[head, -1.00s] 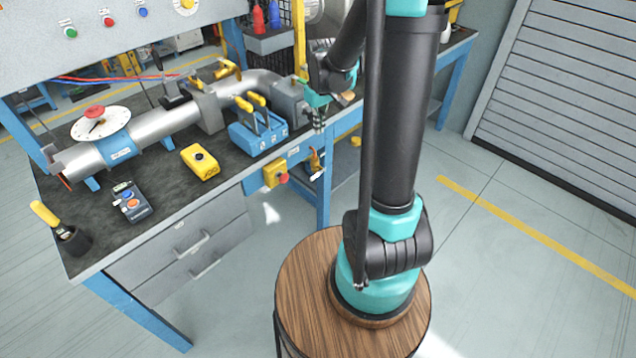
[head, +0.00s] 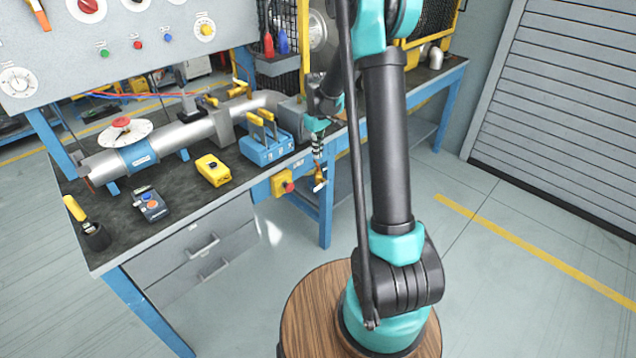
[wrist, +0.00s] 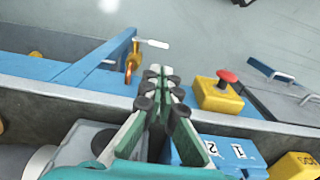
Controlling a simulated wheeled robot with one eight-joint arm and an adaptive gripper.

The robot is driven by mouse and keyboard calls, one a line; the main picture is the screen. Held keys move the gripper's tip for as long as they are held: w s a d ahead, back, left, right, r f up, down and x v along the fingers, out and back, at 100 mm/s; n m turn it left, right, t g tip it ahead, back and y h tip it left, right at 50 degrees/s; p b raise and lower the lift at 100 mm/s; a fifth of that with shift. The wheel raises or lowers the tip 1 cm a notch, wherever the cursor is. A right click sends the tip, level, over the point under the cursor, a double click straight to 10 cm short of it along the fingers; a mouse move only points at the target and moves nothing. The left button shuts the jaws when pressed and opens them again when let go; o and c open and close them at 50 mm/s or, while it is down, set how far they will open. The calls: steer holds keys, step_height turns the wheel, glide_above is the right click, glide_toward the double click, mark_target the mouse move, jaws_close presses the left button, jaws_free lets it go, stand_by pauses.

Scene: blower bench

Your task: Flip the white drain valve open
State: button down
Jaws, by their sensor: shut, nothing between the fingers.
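The drain valve shows in the wrist view as a brass-yellow body (wrist: 133,62) on the blue frame, with a white lever (wrist: 152,43) sticking out to the right. In the head view the valve (head: 320,181) is small, at the bench's front near a blue leg, and its lever is hard to make out. My gripper (wrist: 157,78) is shut and empty, its dark-padded fingertips pointing towards the valve side of the bench edge. In the wrist view the lever lies beyond the fingertips, apart from them. In the head view my gripper (head: 317,153) is just above the valve.
A yellow box with a red stop button (wrist: 218,92) sits on the bench front, right of my fingers in the wrist view. A blue block with yellow levers (head: 265,145) stands on the bench top. The floor before the bench is clear.

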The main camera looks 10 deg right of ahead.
mark_target(317, 187)
steer(key=shift+f, duration=0.1)
step_height(317, 187, down, 14)
steer(key=shift+r, duration=0.1)
stand_by(0.4)
stand_by(0.5)
